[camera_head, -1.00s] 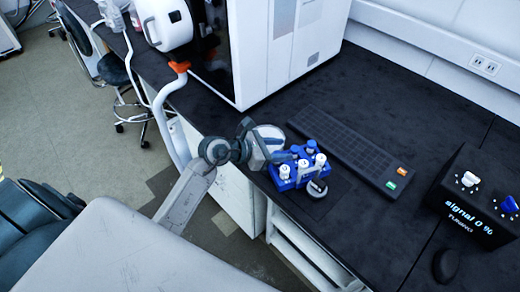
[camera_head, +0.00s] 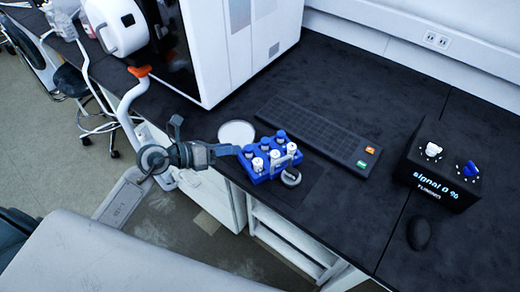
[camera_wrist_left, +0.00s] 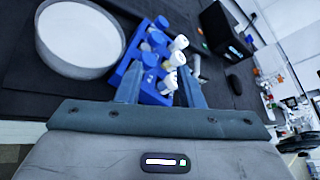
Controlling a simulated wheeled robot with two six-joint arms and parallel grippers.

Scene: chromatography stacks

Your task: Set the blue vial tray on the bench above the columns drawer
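The blue vial tray (camera_head: 259,178) stands upright on the black bench near its front edge, with several white-capped and blue-capped vials in it. In the left wrist view the tray (camera_wrist_left: 123,75) lies just ahead of the fingers. My left gripper (camera_head: 237,150) is at the tray's left end. Its two fingers (camera_wrist_left: 160,92) are spread apart, with no clear grip on the tray; whether a fingertip still touches it I cannot tell. My right gripper is out of view. The drawer's label is not visible; white open compartments (camera_head: 290,238) show below the bench edge.
A round white dish (camera_head: 236,133) sits behind the tray, and a small grey round object (camera_head: 291,177) at its front right. A dark keyboard-like panel (camera_head: 315,135), a black signal box (camera_head: 436,172) and a mouse (camera_head: 419,233) lie right. A large white instrument (camera_head: 240,50) stands behind.

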